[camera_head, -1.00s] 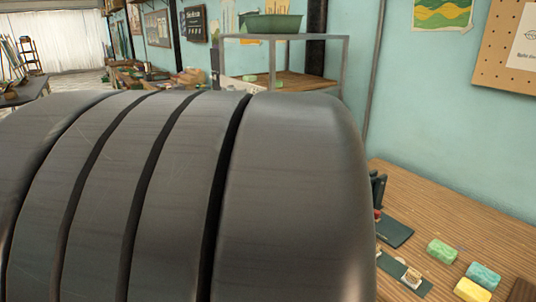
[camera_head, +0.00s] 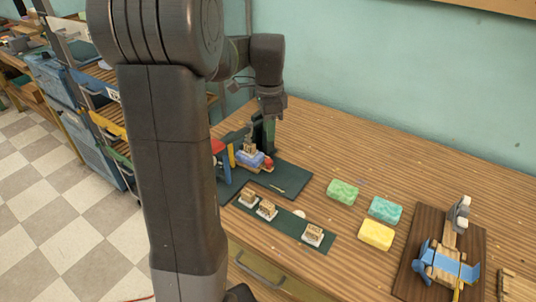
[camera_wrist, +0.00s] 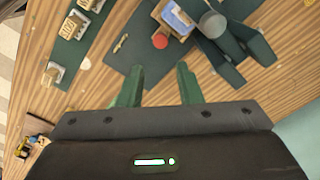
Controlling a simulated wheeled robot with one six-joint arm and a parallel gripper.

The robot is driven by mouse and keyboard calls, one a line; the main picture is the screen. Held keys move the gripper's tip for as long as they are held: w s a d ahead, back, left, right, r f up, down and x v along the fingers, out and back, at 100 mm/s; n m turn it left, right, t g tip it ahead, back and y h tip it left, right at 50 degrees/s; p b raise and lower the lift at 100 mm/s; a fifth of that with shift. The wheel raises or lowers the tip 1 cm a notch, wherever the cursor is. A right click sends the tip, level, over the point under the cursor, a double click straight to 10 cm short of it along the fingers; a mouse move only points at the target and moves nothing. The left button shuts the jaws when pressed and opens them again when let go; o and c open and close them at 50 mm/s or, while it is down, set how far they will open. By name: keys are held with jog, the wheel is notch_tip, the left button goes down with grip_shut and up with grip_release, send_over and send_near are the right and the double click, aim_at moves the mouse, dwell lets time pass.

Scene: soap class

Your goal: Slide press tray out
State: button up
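The press sits on a dark green base plate (camera_head: 288,185) on the wooden bench. Its tray (camera_wrist: 176,18), wood with a blue block (camera_wrist: 180,14) on it, has a round red knob (camera_wrist: 160,41) at its front. The tray and knob also show in the head view, where the red knob (camera_head: 268,163) faces right. A grey cylinder and dark green posts (camera_wrist: 240,35) stand beside the tray in the wrist view. My gripper (camera_wrist: 160,76) is open and empty, its two green fingers apart. The red knob lies beyond the fingertips, and nothing is between them.
A green strip (camera_head: 285,226) holds several wooden stamps on white bases. Green (camera_head: 343,192), teal (camera_head: 386,209) and yellow (camera_head: 376,235) soaps lie to its right. A brown board (camera_head: 408,282) with a blue-and-wood device stands at far right. Bare bench lies between.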

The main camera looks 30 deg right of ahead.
aim_at(269, 160)
notch_tip(269, 160, down, 11)
jog(key=shift+f, duration=0.1)
dwell(0.3)
